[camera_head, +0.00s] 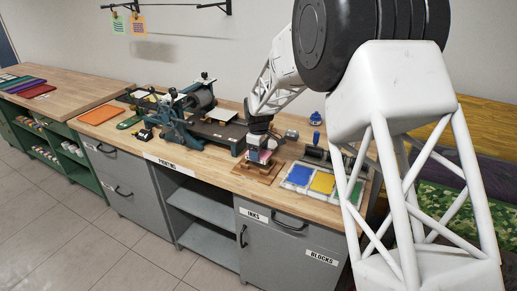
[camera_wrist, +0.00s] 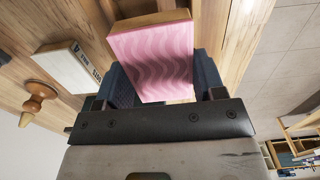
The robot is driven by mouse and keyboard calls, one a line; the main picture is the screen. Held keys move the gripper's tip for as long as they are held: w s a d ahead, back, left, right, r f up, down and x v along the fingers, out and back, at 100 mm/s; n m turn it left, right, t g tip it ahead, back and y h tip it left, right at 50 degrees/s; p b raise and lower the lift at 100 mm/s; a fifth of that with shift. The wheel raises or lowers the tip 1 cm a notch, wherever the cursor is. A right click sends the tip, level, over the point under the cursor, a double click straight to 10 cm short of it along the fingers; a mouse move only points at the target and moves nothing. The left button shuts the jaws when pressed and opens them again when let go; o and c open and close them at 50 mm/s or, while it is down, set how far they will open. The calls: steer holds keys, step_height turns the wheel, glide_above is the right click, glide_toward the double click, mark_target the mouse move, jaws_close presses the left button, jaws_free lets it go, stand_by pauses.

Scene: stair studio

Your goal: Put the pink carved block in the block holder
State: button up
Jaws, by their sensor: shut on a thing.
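My gripper (camera_head: 261,153) is shut on the pink carved block (camera_wrist: 155,60), which has a wavy carved pink face and a bare wooden side. In the wrist view the block sits between the two dark finger pads of my gripper (camera_wrist: 155,80). In the head view the pink block (camera_head: 259,157) shows small below the gripper, just above a brown wooden piece on the bench, which looks like the block holder (camera_head: 250,173). The gripper and block partly hide this piece. I cannot tell whether the block touches it.
A tray of blue, yellow and green ink (camera_head: 322,183) lies right of the gripper. A blue-green printing press (camera_head: 190,118) stands to the left. A turned wooden knob (camera_wrist: 38,97) and a pale block (camera_wrist: 68,65) show in the wrist view. The bench's front edge (camera_head: 215,178) is near.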

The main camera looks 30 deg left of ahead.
steer(key=shift+f, duration=0.65)
steer(key=shift+f, duration=1.25)
stand_by(2.4)
steer(key=o, duration=1)
steer(key=shift+r, duration=4)
steer(key=shift+d, duration=0.1)
